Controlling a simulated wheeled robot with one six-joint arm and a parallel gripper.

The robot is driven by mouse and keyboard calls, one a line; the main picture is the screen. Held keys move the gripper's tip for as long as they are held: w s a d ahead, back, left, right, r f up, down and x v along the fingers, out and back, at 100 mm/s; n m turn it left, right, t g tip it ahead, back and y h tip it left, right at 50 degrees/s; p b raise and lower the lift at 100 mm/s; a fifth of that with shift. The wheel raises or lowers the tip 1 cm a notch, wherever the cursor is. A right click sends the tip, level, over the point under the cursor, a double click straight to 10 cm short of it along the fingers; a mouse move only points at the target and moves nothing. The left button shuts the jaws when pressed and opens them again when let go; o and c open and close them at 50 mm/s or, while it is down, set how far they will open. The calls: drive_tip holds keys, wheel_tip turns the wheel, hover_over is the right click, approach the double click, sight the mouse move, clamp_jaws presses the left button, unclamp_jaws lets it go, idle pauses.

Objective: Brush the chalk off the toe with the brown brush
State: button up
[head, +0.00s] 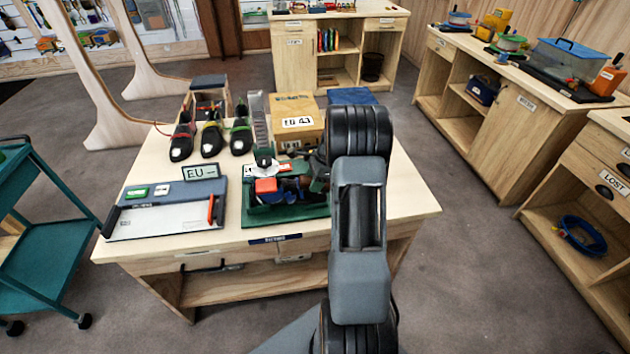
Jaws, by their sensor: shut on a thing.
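Three dark climbing shoes stand in a row at the back left of the table, toes toward me: one with red trim (183,136), one with yellow-green trim (211,138) and one with green trim (241,136). Each shows a pale patch at the toe; I cannot tell which is chalk. I cannot make out a brown brush.
A green tray (262,216) of mixed items sits at the table's front middle. Left of it lies a grey-blue measuring board (195,190) with an EU sign. A cardboard box (294,108) and blue box (352,96) stand behind. A teal cart (45,240) is at left.

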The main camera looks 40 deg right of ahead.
drive_tip(key=shift+p+v, duration=2.05)
drive_tip(key=shift+v, duration=0.95)
drive_tip(key=shift+r, duration=0.1)
drive_tip(key=shift+p+v, duration=1.15)
drive_tip(key=shift+v, duration=0.3)
drive_tip(key=shift+s, duration=0.1)
drive_tip(key=shift+w+a+b+x, duration=0.15)
drive_tip(key=shift+b+x, duration=1)
drive_tip(key=shift+x, duration=0.75)
drive_tip(key=shift+w+a+b+x, duration=0.15)
drive_tip(key=shift+b+x, duration=0.95)
drive_tip(key=shift+x, duration=0.8)
drive_tip(key=shift+a+f+b, duration=0.25)
drive_tip(key=shift+f+b, duration=0.15)
drive_tip(key=shift+f, duration=0.15)
